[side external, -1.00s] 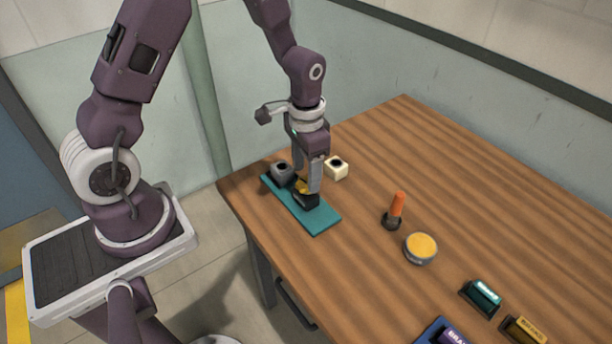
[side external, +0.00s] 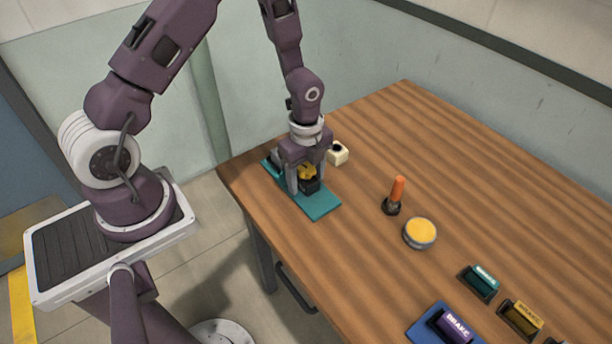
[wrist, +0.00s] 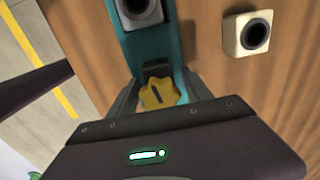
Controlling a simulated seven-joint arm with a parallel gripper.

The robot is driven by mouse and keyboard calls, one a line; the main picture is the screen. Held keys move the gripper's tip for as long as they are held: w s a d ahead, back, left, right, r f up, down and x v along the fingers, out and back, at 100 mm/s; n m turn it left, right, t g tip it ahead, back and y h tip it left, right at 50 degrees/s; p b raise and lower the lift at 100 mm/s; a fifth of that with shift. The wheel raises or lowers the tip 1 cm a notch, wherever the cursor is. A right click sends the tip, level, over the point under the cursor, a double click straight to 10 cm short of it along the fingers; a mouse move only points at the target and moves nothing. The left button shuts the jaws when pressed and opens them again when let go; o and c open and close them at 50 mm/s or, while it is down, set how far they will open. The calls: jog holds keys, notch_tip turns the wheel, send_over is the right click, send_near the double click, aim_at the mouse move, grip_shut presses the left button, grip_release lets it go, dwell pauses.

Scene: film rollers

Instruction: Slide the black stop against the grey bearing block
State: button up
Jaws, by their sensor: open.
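The black stop (side external: 312,186) with its yellow knob (side external: 307,172) sits on the teal rail plate (side external: 322,205). The grey bearing block (side external: 276,157) stands at the rail's far-left end, partly hidden by my gripper. In the wrist view, the grey block (wrist: 139,12) is at the top edge, with bare teal rail (wrist: 150,46) between it and the stop (wrist: 155,68). The yellow knob (wrist: 158,95) faces my camera. My gripper (side external: 306,186) is open and low over the rail, its fingers at either side of the stop. I cannot tell whether they touch it.
A cream block (side external: 338,153) with a dark bore stands close behind the rail. An orange-handled tool (side external: 395,194) and a yellow-topped tin (side external: 420,233) stand to the right. Labelled rollers in holders (side external: 480,282) line the front right. The table's middle and back are clear.

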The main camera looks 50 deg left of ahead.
grip_shut()
jog(key=shift+a, duration=2.35)
grip_release()
notch_tip(320, 180, up, 7)
jog(key=shift+r, duration=0.15)
